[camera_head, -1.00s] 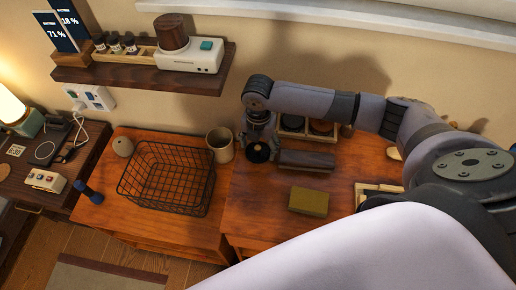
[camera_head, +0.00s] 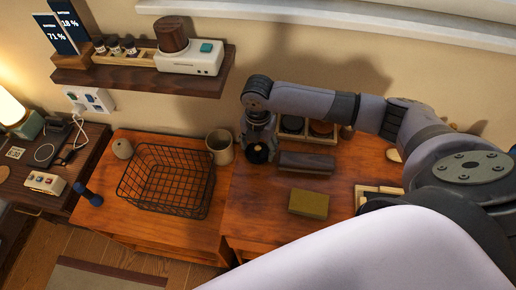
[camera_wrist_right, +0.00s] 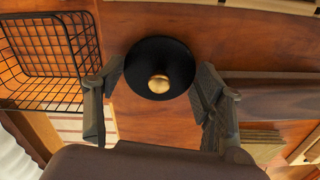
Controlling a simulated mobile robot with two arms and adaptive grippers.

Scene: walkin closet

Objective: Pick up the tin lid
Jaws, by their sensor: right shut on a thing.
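The tin lid (camera_wrist_right: 150,52) is a black round disc with a brass knob in the right wrist view. It also shows as a small dark disc (camera_head: 257,155) below the right gripper in the head view. My right gripper (camera_wrist_right: 160,72) has one finger on each side of the lid and is shut on it by its rim. In the head view the right gripper (camera_head: 258,146) points down over the desk, left of a dark grey block. I cannot tell whether the lid is clear of the surface. My left gripper is not in view.
A black wire basket (camera_head: 167,178) and a beige cup (camera_head: 220,147) stand to the left. The dark grey block (camera_head: 306,162) and an olive box (camera_head: 309,203) lie to the right. A compartment tray (camera_head: 293,125) sits behind. A wall shelf (camera_head: 140,78) hangs at upper left.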

